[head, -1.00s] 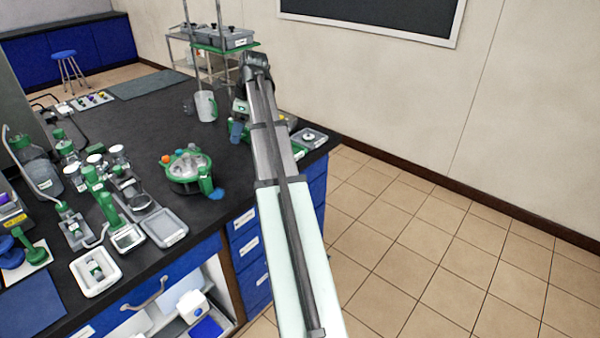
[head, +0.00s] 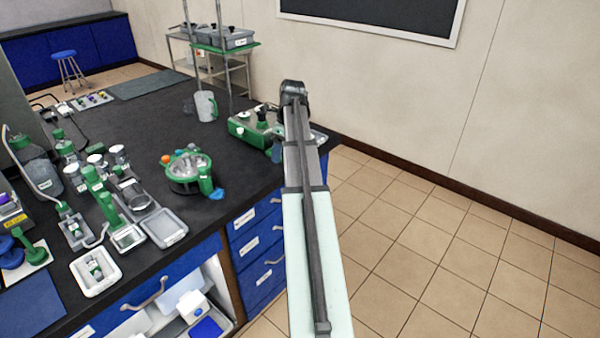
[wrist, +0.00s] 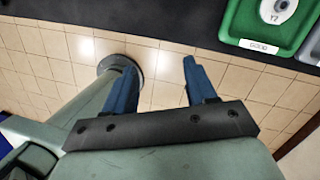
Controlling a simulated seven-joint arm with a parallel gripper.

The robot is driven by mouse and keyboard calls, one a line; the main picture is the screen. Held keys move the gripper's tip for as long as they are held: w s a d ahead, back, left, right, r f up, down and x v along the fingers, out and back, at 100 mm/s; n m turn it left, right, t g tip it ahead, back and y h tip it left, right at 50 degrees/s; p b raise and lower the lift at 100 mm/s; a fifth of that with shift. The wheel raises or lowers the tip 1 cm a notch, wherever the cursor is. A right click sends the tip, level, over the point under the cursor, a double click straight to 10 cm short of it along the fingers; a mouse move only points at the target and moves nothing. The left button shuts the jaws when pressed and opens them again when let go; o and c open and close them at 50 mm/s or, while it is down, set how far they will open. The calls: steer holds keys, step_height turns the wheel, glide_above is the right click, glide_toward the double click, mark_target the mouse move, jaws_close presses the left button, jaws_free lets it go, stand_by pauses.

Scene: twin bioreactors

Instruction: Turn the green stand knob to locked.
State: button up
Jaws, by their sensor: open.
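My gripper (wrist: 158,80) is open and empty in the wrist view, its two blue fingers apart over the tiled floor. In the head view a blue finger of my gripper (head: 277,150) shows beside my arm, near the bench's right edge. Several green fixtures stand on the bench. A round green stand (head: 190,172) holds vessels and has a blue part (head: 217,194) low at its right side. An upright green stand (head: 108,207) is farther left. I cannot tell which part is the green stand knob or its setting. My gripper is apart from both stands.
A green-and-grey unit (head: 247,128) sits behind my gripper on the black bench. In the wrist view a green tray (wrist: 268,22) labelled GOOD lies at the bench edge. A grey jug (head: 206,105) stands farther back. The middle bench top is bare.

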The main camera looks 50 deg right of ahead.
steer(key=s+d+f, duration=0.1)
steer(key=d+f, duration=0.1)
steer(key=f, duration=0.3)
steer(key=s+d+f+m, duration=0.1)
steer(key=s+d+f, duration=0.1)
steer(key=f, duration=0.3)
steer(key=shift+s+d, duration=0.3)
steer(key=shift+d, duration=0.4)
step_height(320, 180, up, 22)
steer(key=n+t, duration=0.2)
steer(key=n, duration=0.2)
glide_above(202, 168)
steer(key=s+d, duration=0.3)
steer(key=s, duration=0.2)
steer(key=shift+y, duration=0.3)
steer(key=x, duration=1.3)
steer(key=shift+w+d+f, duration=0.1)
steer(key=shift+w+d, duration=0.1)
steer(key=shift+w, duration=0.05)
steer(key=shift+c, duration=0.2)
jaws_close()
